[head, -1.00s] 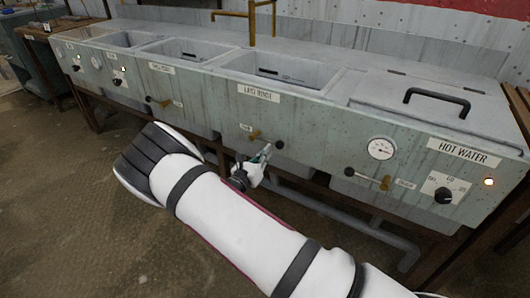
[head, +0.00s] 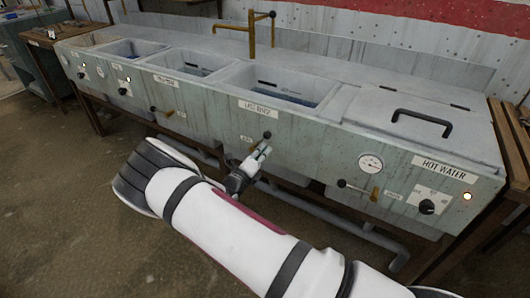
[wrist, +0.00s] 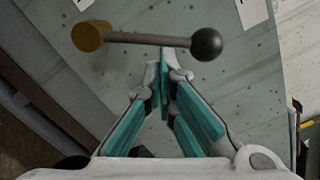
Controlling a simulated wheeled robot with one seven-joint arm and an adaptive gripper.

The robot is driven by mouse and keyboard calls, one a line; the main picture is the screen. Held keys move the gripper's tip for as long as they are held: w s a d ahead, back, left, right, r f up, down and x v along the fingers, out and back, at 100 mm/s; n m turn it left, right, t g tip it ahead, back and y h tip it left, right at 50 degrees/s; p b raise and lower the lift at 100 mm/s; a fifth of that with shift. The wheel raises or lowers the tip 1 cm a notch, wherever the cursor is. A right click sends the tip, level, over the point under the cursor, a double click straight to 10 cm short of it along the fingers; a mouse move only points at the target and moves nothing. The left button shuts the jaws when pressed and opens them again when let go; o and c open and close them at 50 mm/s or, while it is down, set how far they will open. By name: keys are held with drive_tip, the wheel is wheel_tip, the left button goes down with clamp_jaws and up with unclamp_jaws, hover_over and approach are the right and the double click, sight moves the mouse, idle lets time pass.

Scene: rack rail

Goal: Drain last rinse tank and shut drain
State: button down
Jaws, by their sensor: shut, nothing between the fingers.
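The last rinse tank (head: 322,82) is the open basin above the LAST RINSE label (head: 258,106), with a bluish surface low inside it. Its drain lever is on the front panel in the head view. The lever has a black knob (head: 267,135) pointing up and right from a brass pivot. In the wrist view the brass pivot (wrist: 90,36) is at left and the knob (wrist: 206,44) at right, joined by a rod. My gripper (wrist: 165,68) is shut and empty, its teal-padded fingers just below the rod near the knob. Whether they touch is unclear.
Two other basins (head: 190,66) lie to the left, with a similar lever (head: 153,109) below one. A lidded HOT WATER tank (head: 420,118) with a gauge (head: 371,163) and its own lever (head: 341,183) is at right. Pipes (head: 330,222) run underneath. Floor in front is open.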

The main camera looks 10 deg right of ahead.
drive_tip(key=r+n, duration=0.1)
drive_tip(key=w+a+r+n+p, duration=0.1)
drive_tip(key=n, duration=0.1)
drive_tip(key=shift+w+a, duration=0.1)
drive_tip(key=shift+a, duration=0.05)
drive_tip(key=shift+w+a, duration=0.1)
idle(0.4)
idle(0.4)
